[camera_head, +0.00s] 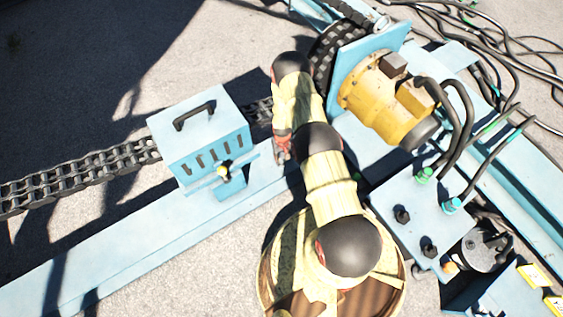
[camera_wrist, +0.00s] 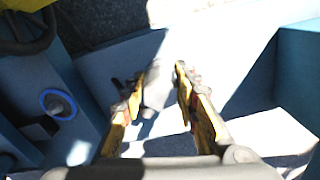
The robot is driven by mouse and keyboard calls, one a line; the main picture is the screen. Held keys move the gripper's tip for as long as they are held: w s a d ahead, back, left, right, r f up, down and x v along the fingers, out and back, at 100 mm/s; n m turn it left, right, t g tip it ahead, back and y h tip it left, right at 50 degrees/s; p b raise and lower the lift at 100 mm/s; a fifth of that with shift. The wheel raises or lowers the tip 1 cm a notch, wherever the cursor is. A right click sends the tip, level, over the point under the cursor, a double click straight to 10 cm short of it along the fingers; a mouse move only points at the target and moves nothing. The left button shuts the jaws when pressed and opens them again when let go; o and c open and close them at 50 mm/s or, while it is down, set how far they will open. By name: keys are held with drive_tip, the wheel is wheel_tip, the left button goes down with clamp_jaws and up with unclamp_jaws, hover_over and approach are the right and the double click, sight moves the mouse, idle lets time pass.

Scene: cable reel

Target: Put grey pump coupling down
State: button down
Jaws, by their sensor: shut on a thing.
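My gripper (camera_wrist: 160,76) shows in the wrist view with its two yellow-and-dark fingers either side of a pale grey piece, the grey pump coupling (camera_wrist: 157,90). The coupling is blurred and washed out by sunlight, and its lower part is hard to tell from the surface behind. In the head view my gripper (camera_head: 282,147) is small, beside my arm and over the light-blue beam (camera_head: 130,247). The coupling cannot be made out there. I cannot tell whether it touches the beam.
A blue box with a black handle (camera_head: 207,133) stands left of my gripper, over a heavy chain (camera_head: 85,178). A yellow motor (camera_head: 375,97) with black hoses is on the right. A blue plate with fittings (camera_head: 410,207) lies below it. The beam's left stretch is bare.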

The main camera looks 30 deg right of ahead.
sight(282, 160)
drive_tip(key=shift+w+d+f+b, duration=0.15)
drive_tip(key=shift+w+f+b, duration=0.15)
drive_tip(key=shift+w+f, duration=0.4)
drive_tip(key=shift+s+f+b, duration=0.1)
drive_tip(key=shift+f+b, duration=0.35)
drive_tip(key=shift+f, duration=1)
drive_tip(key=shift+f, duration=0.15)
drive_tip(key=c, duration=1.4)
unclamp_jaws()
